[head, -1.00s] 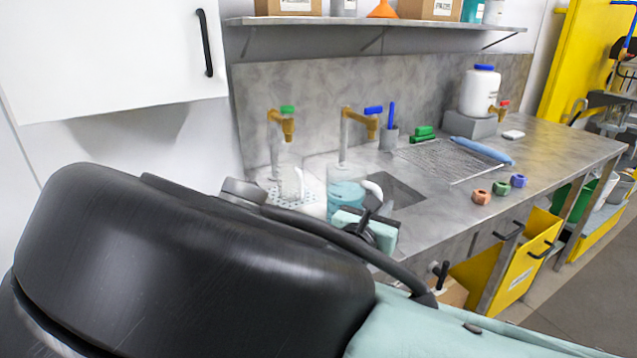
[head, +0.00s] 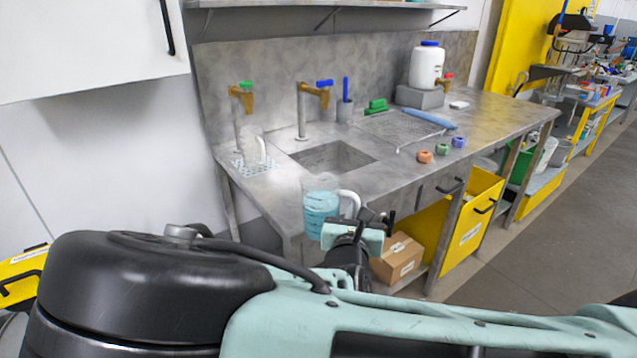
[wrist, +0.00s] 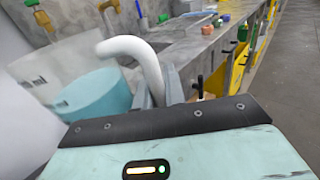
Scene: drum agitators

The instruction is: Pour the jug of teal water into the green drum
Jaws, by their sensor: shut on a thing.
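The clear jug of teal water (head: 320,203) is in my gripper (head: 351,218), held roughly upright in front of the bench's front edge. In the wrist view the jug (wrist: 95,95) is on the left, blurred, with its white handle (wrist: 140,48) between the fingers of my gripper (wrist: 160,88). The fingers are shut on the handle. A green container (head: 523,164) shows partly behind the far end of the bench; I cannot tell whether it is the green drum.
The steel bench (head: 480,115) has a sink (head: 333,157), brass taps and another clear jug (head: 252,147) at its left. A white container with a blue lid (head: 427,66) stands farther back. A cardboard box (head: 398,257) sits below. The floor (head: 560,235) at right is clear.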

